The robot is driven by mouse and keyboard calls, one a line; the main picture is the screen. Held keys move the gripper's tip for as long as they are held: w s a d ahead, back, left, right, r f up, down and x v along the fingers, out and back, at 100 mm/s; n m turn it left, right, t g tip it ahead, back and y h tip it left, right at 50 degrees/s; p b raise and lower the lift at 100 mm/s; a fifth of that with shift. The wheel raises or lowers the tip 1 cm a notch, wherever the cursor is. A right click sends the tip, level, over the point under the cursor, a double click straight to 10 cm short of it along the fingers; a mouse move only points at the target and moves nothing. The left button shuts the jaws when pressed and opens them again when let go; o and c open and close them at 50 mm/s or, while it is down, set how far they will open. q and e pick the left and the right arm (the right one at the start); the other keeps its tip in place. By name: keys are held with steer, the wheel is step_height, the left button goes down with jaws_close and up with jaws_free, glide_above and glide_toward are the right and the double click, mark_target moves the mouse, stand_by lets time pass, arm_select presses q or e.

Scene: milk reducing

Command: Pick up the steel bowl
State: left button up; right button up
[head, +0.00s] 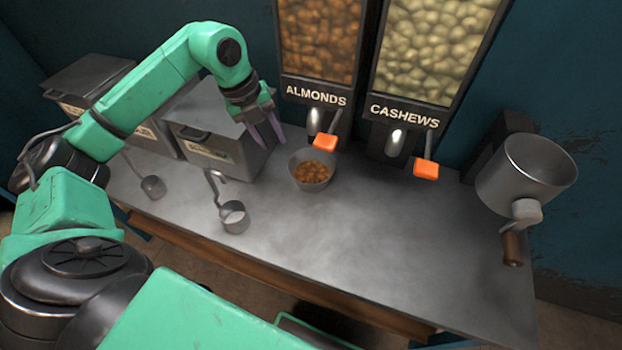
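The steel bowl (297,178) stands upright on the metal table under the almonds dispenser spout. It holds a small heap of brown almonds (311,172). My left gripper (268,138) is above and to the left of the bowl, its two fingers pointing down and to the right. The fingers look parted with nothing between them, and they are apart from the bowl. My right gripper is not in view.
The almonds dispenser (318,45) and cashews dispenser (436,50), with orange levers, stand at the back. Grey bins (222,150) are at left. Two scoops (235,218) (153,187) lie in front of them. The table's front middle (390,250) is clear.

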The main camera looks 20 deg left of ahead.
mark_target(292, 174)
arm_select(q)
steer(key=p+x, duration=0.1)
steer(key=x, duration=1.4)
steer(key=shift+s+p, duration=0.1)
steer(key=shift+p, duration=0.25)
steer(key=shift+f, duration=0.45)
jaws_close()
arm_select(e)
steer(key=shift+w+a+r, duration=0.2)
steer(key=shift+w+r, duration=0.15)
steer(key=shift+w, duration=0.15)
arm_select(q)
steer(key=shift+r, duration=0.1)
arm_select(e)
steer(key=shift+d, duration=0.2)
